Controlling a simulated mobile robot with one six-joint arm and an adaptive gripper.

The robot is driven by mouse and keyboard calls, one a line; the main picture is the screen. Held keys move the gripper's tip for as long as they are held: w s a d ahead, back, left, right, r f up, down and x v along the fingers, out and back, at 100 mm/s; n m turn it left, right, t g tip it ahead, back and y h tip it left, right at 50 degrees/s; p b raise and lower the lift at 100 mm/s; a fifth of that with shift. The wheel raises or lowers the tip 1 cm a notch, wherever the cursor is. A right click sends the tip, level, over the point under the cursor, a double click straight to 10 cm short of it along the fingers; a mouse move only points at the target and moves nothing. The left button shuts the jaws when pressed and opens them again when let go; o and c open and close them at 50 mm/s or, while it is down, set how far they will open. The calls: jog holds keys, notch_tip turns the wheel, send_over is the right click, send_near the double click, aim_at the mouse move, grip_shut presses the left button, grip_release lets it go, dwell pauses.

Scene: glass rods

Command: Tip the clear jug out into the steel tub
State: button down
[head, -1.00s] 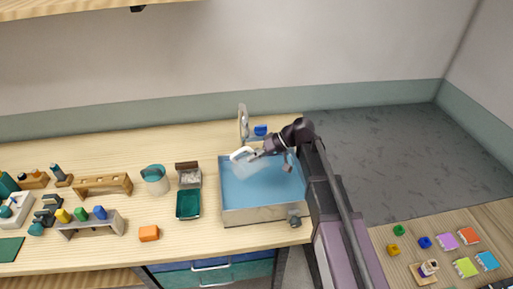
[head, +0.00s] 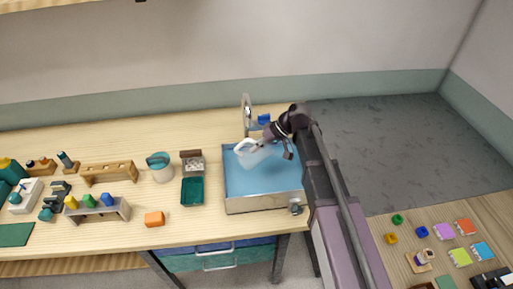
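The steel tub (head: 262,204) stands on the wooden bench with blue showing across its inside. The clear jug (head: 258,157) is over the back part of the tub and looks tilted, with its pale handle (head: 246,145) toward the upper left. My gripper (head: 263,146) reaches in from the right and appears shut on the jug, holding it up. The jug is faint against the blue, so I cannot tell whether anything is in it or pouring out.
A tall tap-like metal piece (head: 247,112) and a blue object (head: 264,119) stand behind the tub. Several small things fill the bench's left end.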

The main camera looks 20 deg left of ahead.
jog(key=shift+s+a+r+t+h+p, duration=0.2)
jog(key=shift+r+t+h+p, duration=0.65)
jog(key=shift+p, duration=0.9)
jog(key=h+p, duration=0.1)
jog(key=t+h+p, duration=0.1)
jog(key=h+p, duration=0.1)
jog(key=shift+s+a+r+t+h, duration=0.1)
jog(key=shift+a+r+t+h, duration=0.15)
jog(key=shift+a+r+t, duration=0.1)
jog(key=shift+d+f+t+h+p, duration=0.2)
jog(key=shift+t+h+p, duration=0.3)
jog(key=shift+h, duration=0.6)
